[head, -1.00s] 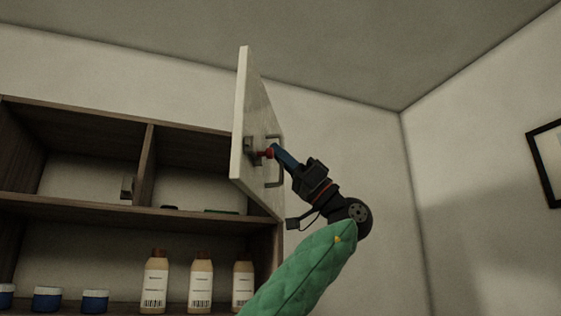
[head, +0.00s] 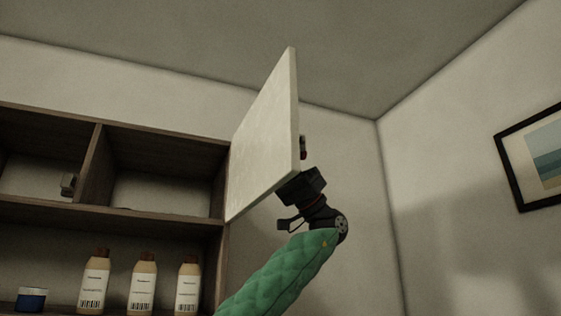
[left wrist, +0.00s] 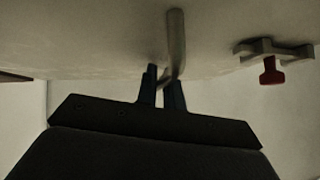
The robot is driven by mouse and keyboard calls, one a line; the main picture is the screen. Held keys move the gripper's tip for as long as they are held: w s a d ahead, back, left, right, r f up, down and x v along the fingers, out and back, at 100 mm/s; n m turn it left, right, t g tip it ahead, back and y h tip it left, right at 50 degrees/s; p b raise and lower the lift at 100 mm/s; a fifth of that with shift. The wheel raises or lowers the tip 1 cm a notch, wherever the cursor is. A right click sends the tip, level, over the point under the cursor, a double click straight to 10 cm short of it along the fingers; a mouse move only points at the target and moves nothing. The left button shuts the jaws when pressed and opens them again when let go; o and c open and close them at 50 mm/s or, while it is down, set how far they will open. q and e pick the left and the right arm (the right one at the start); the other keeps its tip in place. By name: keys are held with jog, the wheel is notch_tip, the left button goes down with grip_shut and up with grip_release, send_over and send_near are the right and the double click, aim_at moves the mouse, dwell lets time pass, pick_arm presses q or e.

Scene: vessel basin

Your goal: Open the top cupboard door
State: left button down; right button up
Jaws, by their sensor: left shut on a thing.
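The top cupboard door (head: 264,140) is a pale panel. It is swung out wide from its right edge of the cupboard, and its inner face shows in the head view. In the left wrist view, its outer face (left wrist: 95,40) carries a metal bar handle (left wrist: 176,42). My left gripper (left wrist: 163,88) is shut on this handle. In the head view the fingers and handle are hidden behind the door, and only the gripper's dark body shows below it. A latch with a red knob (left wrist: 270,72) sits beside the handle. My right gripper is not in view.
The dark wooden cupboard (head: 92,165) has open upper compartments with a small latch piece (head: 68,184) inside. Several bottles (head: 143,283) and a blue jar (head: 31,299) stand on the shelf below. A framed picture (head: 508,170) hangs on the right wall. Space right of the door looks clear.

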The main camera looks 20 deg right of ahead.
pick_arm(q)
jog(key=shift+d+g, duration=0.15)
jog(key=shift+g, duration=0.15)
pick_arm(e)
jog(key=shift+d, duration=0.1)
pick_arm(q)
jog(key=c, duration=1.8)
grip_release()
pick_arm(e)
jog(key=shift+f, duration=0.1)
pick_arm(q)
jog(key=v, duration=0.8)
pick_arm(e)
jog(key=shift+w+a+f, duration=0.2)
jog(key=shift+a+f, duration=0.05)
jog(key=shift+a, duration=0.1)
pick_arm(q)
jog(key=shift+w+r, duration=0.1)
jog(key=shift+r, duration=0.05)
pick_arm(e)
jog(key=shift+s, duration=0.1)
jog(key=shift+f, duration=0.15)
